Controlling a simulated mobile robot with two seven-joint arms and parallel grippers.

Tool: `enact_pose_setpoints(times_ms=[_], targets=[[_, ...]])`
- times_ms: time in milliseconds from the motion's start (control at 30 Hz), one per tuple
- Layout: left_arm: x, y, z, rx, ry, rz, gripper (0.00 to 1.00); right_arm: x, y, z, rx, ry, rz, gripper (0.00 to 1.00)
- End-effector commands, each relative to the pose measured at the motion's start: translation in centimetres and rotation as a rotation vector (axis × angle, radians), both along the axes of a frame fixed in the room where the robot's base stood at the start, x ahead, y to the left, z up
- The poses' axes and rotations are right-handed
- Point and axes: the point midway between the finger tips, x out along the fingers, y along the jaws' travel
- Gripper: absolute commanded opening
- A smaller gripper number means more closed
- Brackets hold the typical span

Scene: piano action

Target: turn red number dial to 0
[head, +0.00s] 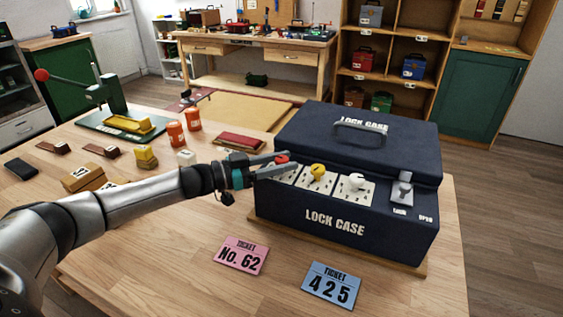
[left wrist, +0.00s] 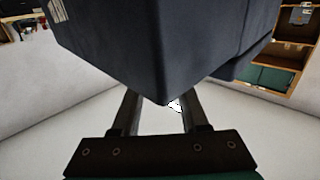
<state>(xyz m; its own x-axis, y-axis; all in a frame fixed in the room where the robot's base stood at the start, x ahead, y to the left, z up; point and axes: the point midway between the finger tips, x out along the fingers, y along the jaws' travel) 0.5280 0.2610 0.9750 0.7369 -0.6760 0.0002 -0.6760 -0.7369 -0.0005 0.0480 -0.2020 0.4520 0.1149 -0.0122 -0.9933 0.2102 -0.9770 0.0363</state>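The red dial (head: 282,159) is on the left of the dial row on the dark blue lock case (head: 336,222). My left gripper (head: 292,160) is at the red dial, its fingers apart on either side of the knob. Contact with it cannot be told. The fingers partly hide the dial's plate, so its setting cannot be read. In the left wrist view the two fingers (left wrist: 157,108) stand apart below a dark corner of the case (left wrist: 155,50), and the dial is not recognisable there. My right gripper is not in view.
A yellow dial (head: 318,171) and a white dial (head: 356,181) stand right of the red one, then a metal latch (head: 402,189). A pink ticket (head: 240,256) reads No. 62 and a blue ticket (head: 331,285) reads 425. Orange bottles (head: 176,134) stand behind my arm.

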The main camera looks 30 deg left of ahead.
Motion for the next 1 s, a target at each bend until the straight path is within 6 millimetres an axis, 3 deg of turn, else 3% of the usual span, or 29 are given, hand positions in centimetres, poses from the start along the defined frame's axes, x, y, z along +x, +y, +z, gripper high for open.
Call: enact_pose_setpoints(times_ms=[33,200,567,1000], targets=[[0.0,0.0,0.1,-0.001,-0.001,0.000,0.51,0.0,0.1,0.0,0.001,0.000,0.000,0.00],[0.0,0.0,0.0,-0.001,-0.001,0.000,0.70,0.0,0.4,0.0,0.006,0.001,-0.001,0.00],[-0.4,0.3,-0.1,0.000,0.001,0.000,0.70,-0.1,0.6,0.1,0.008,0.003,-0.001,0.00],[-5.6,5.1,-0.1,0.002,0.005,0.001,0.70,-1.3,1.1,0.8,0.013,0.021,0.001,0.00]])
